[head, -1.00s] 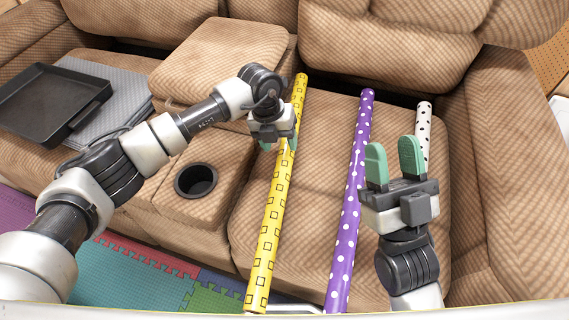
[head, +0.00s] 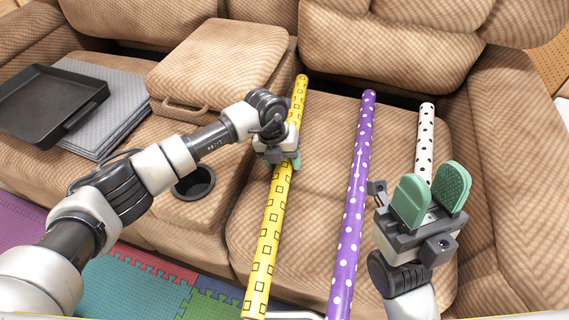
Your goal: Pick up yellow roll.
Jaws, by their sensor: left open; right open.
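A yellow roll (head: 268,236) with black square outlines lies lengthwise on the brown recliner seat, its upper end near the backrest. My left gripper (head: 281,165) is over the upper part of the roll, pointing down, with green fingertips showing on both sides of it. The jaws are open; whether they touch the roll is hidden by the gripper body. My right gripper (head: 432,197) is open and empty at the right, its green fingers pointing up the picture, apart from the yellow roll.
A purple dotted roll (head: 352,205) lies right of the yellow one. A white dotted roll (head: 425,140) lies further right, partly behind my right gripper. A console with a cup holder (head: 194,184) and a black tray (head: 48,104) on grey cloth are at left.

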